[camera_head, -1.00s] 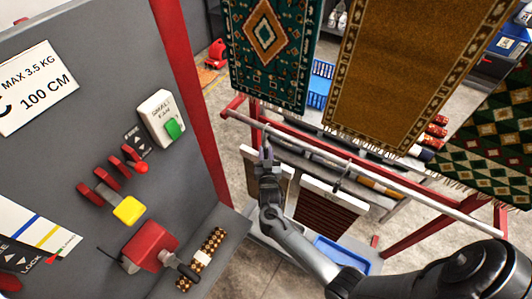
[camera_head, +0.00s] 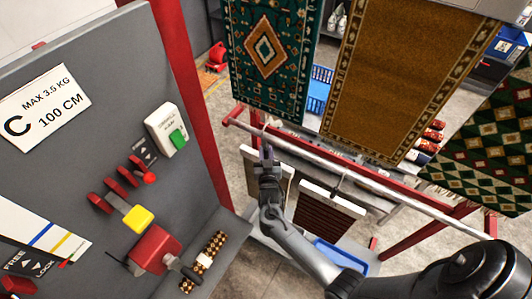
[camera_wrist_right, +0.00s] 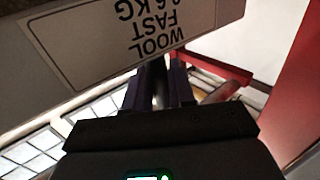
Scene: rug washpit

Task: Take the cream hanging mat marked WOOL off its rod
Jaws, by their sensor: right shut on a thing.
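The cream mat (camera_head: 252,182) hangs under the grey rod (camera_head: 313,156), near the rod's left end, partly hidden behind my right gripper. A hook (camera_head: 265,132) shows on the rod just above the gripper. In the right wrist view, the mat's pale top bar carries a white label (camera_wrist_right: 140,38) reading WOOL FAST, upside down. My right gripper (camera_head: 267,154) is at the mat's top, just below the rod. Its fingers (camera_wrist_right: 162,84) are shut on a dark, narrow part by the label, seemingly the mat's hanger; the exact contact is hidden. My left gripper is not in view.
A brown mat (camera_head: 325,213) with a white top bar hangs just right. Large patterned rugs (camera_head: 268,65) hang behind the rod. A grey control panel (camera_head: 75,150) with levers and a red post (camera_head: 190,90) stand at the left. A blue tray (camera_head: 335,252) lies below.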

